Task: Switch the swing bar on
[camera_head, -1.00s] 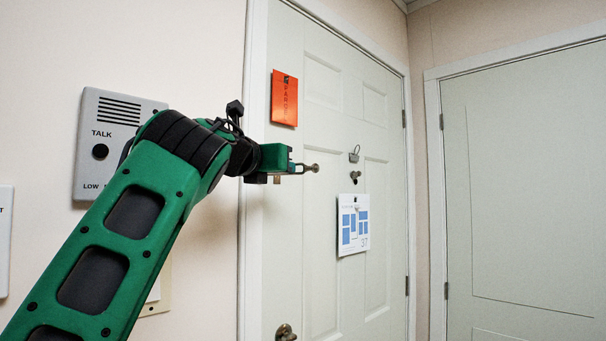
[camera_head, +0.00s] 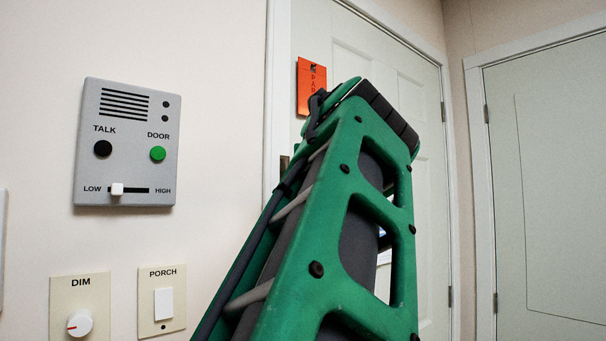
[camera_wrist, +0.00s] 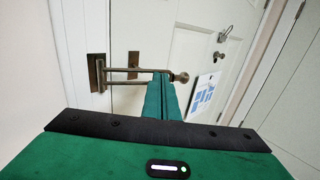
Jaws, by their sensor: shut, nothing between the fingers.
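The swing bar (camera_wrist: 135,72) is a dark bronze looped bar in the wrist view. It reaches right from a mounting plate (camera_wrist: 97,73) on the door frame, across the door edge and in front of a second bronze plate (camera_wrist: 133,60). A round knob (camera_wrist: 181,77) shows at its right end; the exact join is hard to see. My gripper (camera_wrist: 161,80) is shut and empty, its green fingertips at the bar's right part beside the knob. I cannot tell whether they touch. In the head view my arm hides the gripper and most of the bar.
The white door (camera_head: 410,75) appears closed. An orange card (camera_head: 311,85) and a calendar (camera_wrist: 206,92) hang on it. An intercom (camera_head: 126,140), a dimmer (camera_head: 80,305) and a porch switch (camera_head: 162,300) are on the wall left of my arm. A second door (camera_head: 550,180) stands right.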

